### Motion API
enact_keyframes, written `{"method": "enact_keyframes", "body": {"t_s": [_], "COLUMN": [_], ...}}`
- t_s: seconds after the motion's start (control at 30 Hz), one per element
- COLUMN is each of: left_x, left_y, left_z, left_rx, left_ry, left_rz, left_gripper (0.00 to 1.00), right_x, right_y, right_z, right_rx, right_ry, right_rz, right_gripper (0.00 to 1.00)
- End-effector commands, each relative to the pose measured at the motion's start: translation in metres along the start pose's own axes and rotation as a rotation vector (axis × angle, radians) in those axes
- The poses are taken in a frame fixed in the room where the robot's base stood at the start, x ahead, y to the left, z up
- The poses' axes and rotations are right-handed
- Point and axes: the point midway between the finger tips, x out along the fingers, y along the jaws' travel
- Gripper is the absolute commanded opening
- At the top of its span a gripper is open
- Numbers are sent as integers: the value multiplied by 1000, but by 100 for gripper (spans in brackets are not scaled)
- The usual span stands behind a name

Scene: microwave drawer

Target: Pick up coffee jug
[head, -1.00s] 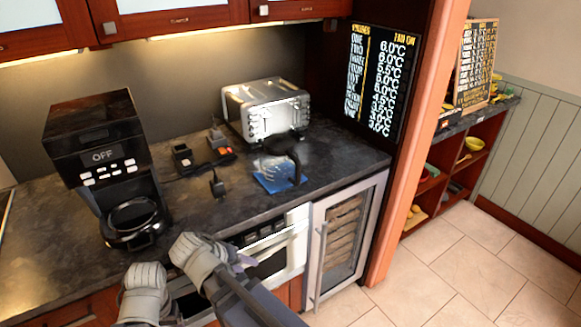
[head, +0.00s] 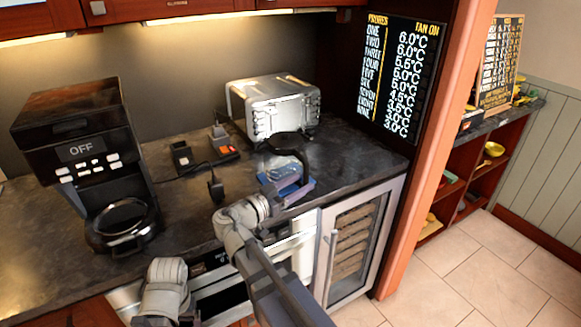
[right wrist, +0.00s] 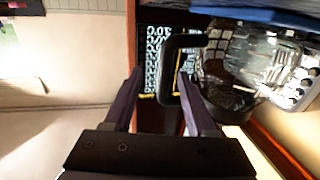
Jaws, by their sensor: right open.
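A glass coffee jug with a black rim and handle (head: 288,145) stands on a blue mat (head: 270,190) near the counter's front edge. My right gripper (head: 291,190) is open at the handle side of the jug, partly covering the mat. In the right wrist view the black handle (right wrist: 166,62) shows between and just beyond the two open fingers (right wrist: 160,88), with the glass body (right wrist: 245,68) to the right. Contact with the handle cannot be told. My left wrist is at the bottom of the head view; its fingers are hidden.
A coffee maker (head: 80,130) with a glass carafe (head: 125,222) stands at the left. A silver toaster (head: 275,105) is behind the jug. Small dark items (head: 205,150) lie to the jug's left. A glass-door cooler (head: 350,245) is below the counter.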

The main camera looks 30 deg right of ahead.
Motion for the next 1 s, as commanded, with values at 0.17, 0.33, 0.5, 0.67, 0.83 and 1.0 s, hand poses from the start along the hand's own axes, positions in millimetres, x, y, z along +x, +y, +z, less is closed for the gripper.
{"method": "enact_keyframes", "body": {"t_s": [0.17, 0.33, 0.5, 0.67, 0.83, 1.0], "left_x": [-1, -8, -13, -12, -12, -12], "left_y": [0, -1, -1, -1, -1, -1], "left_z": [0, 0, 1, 1, 1, 1], "left_rx": [0, 0, 0, 0, 0, 0], "left_ry": [0, 0, 0, 0, 0, 0], "left_rz": [0, 0, 0, 0, 0, 0], "left_gripper": [79, 79, 79, 79, 79, 79], "right_x": [14, 27, 51, 64, 66, 66], "right_y": [0, -3, -8, -7, -7, -7], "right_z": [0, -8, -12, -12, -12, -12], "right_rx": [-1, -2, -2, -2, -2, -2], "right_ry": [-1, -1, -2, -2, -2, -2], "right_rz": [1, 4, 4, 2, 1, 1], "right_gripper": [56, 56, 56, 56, 56, 48]}}
